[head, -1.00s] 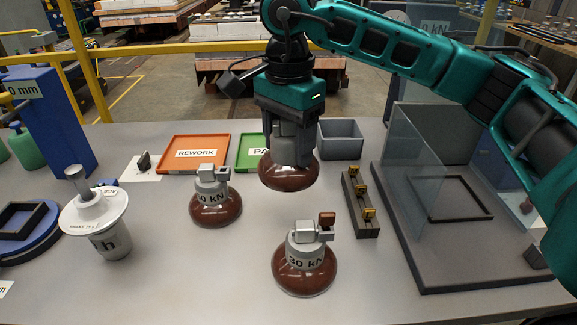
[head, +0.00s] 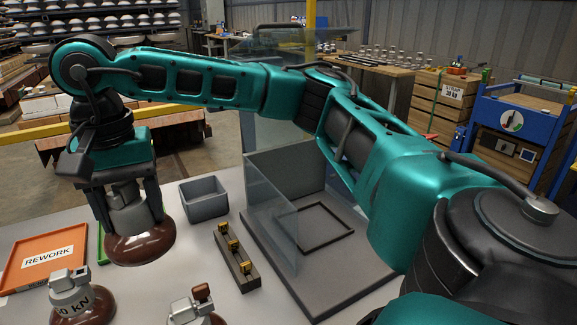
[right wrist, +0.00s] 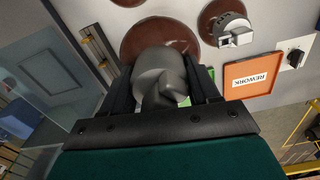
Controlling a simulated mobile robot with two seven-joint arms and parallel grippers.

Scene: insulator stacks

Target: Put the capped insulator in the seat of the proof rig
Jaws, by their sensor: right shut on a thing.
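My right gripper (head: 128,210) is shut on the grey metal cap of a brown-disc insulator (head: 140,251) and holds it upright, seemingly above the table near the green tray. In the right wrist view its grey cap (right wrist: 160,78) sits between the fingers, with the brown disc (right wrist: 150,36) beyond. The proof rig (head: 345,292) stands to the right, with a grey base, clear panels and a dark square frame (head: 347,222), seemingly its seat. The seat looks empty. My left gripper is not in view.
Two other insulators stand at the front: one marked kN (head: 72,298), one cut off by the lower edge (head: 193,312). A brass-studded dark block (head: 236,262) and an open grey box (head: 204,200) lie between gripper and rig. The orange REWORK tray (head: 20,268) is left.

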